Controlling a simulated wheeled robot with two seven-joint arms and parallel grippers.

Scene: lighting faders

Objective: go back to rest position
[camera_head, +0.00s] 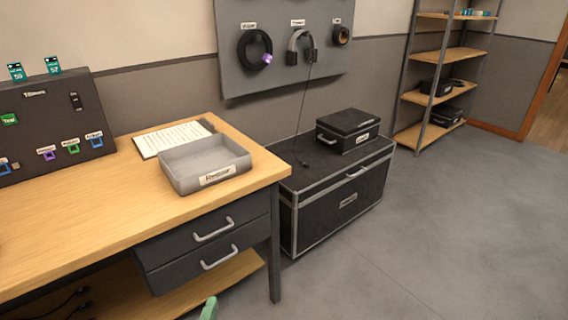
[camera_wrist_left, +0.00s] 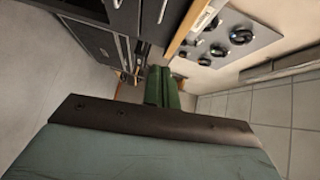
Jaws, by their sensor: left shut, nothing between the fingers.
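My left gripper (camera_head: 209,309) shows in the head view only as a small green tip at the bottom edge, in front of the workbench (camera_head: 112,221) and below its drawers. In the left wrist view its two green fingers (camera_wrist_left: 162,88) are together, with nothing between them. It touches nothing that I can see. My right gripper is not in view.
A grey tray (camera_head: 205,164) and a clipboard (camera_head: 172,137) lie on the bench beside a black panel (camera_head: 54,125). A black trunk (camera_head: 338,198) with a small case (camera_head: 348,131) stands right of the bench. The floor (camera_head: 445,235) at right is clear.

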